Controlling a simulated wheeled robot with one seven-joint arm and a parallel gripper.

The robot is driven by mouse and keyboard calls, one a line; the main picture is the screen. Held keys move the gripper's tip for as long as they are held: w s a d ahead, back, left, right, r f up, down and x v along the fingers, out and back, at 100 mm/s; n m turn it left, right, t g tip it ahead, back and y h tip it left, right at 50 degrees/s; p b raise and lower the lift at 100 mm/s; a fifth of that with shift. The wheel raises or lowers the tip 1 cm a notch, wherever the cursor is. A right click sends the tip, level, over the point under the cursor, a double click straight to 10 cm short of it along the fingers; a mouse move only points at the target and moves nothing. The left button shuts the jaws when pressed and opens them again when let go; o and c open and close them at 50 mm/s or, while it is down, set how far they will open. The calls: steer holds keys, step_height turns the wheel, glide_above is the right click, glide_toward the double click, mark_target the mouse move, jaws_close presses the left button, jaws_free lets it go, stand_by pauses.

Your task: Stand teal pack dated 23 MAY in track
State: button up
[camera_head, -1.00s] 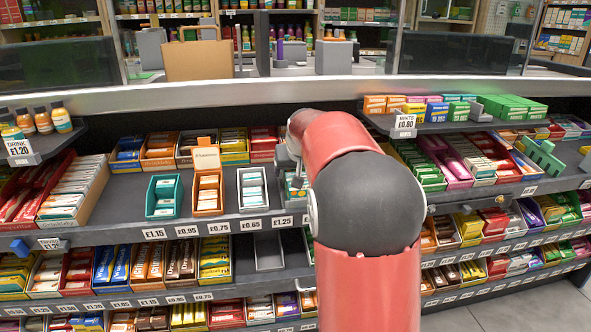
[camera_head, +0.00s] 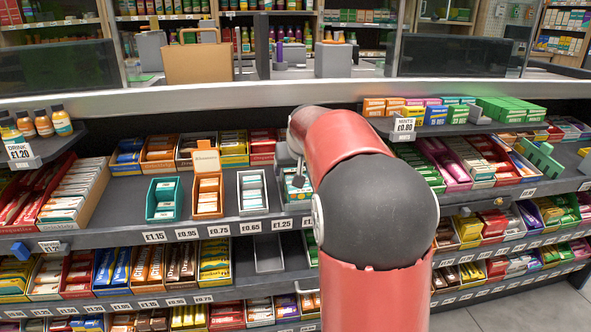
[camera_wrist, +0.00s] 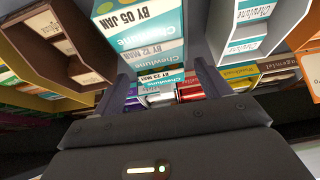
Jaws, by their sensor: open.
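In the wrist view, a teal and white Chewlune pack (camera_wrist: 160,79) marked BY 23 MAY shows between the fingertips of my open gripper (camera_wrist: 165,80). I cannot tell whether the fingers touch it. Beside it are a pack marked BY 12 MAR (camera_wrist: 150,54) and a larger-looking pack marked BY 05 JAN (camera_wrist: 126,17). In the head view, my arm hides the gripper's fingers and part of a tray of teal and white packs (camera_head: 297,188). The dates are too small to read there. I cannot tell which track is the task's.
A white tray (camera_head: 241,206), an orange tray (camera_head: 208,213) and a teal tray (camera_head: 151,204) stand left of my arm. An empty grey tray (camera_head: 268,263) is on the shelf below. Bare shelf lies left of the teal tray.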

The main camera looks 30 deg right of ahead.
steer(key=shift+p+v, duration=0.55)
steer(key=shift+v, duration=1.75)
steer(key=o, duration=0.5)
steer(key=v, duration=0.8)
steer(key=s+a+f+n, duration=0.1)
steer(key=s+a+f, duration=0.4)
steer(key=s, duration=0.4)
steer(key=s+a+f+n+g+y, duration=0.1)
steer(key=s+a+f, duration=0.4)
steer(key=s, duration=0.3)
steer(key=s+a+f+n+y, duration=0.1)
steer(key=s+a+f, duration=0.3)
steer(key=s, duration=0.5)
steer(key=shift+s+a+f+g, duration=0.2)
steer(key=shift+a, duration=0.2)
steer(key=shift+s+a+f+g, duration=0.2)
steer(key=shift+a, duration=0.2)
